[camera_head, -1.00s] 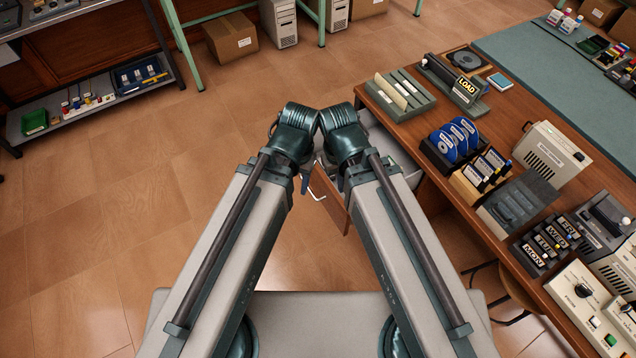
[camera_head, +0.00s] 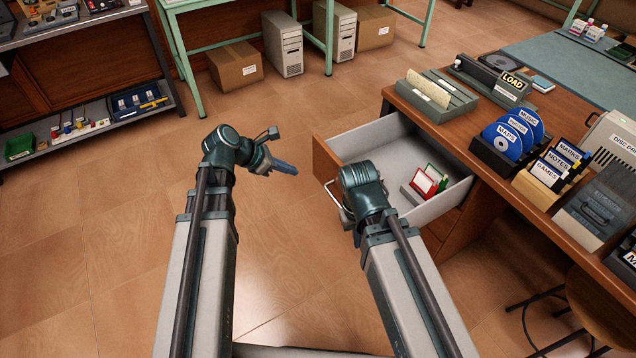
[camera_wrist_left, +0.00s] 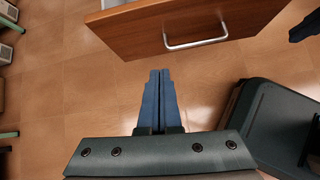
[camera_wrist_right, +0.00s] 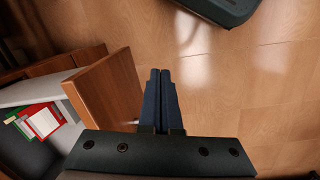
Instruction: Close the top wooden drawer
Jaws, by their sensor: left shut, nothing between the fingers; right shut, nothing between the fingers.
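The top wooden drawer (camera_head: 398,148) is pulled out of the desk, with red and green card holders inside at its right end. Its wooden front (camera_wrist_left: 186,27) and metal handle (camera_wrist_left: 195,43) show in the left wrist view. My left gripper (camera_head: 290,168) is shut and empty, left of the drawer front and apart from it; its fingers also show in the left wrist view (camera_wrist_left: 160,75). My right arm's wrist covers part of the drawer front in the head view and hides the right gripper there. In the right wrist view the right gripper (camera_wrist_right: 160,75) is shut and empty beside the drawer front's edge (camera_wrist_right: 105,88).
The desk top (camera_head: 455,133) carries disc racks (camera_head: 508,140), a card tray (camera_head: 437,95) and a LOAD box (camera_head: 490,78). A stool (camera_head: 590,300) stands at the lower right. A cardboard box (camera_head: 236,66) and computer towers (camera_head: 283,45) stand at the back. Floor left of the drawer is clear.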

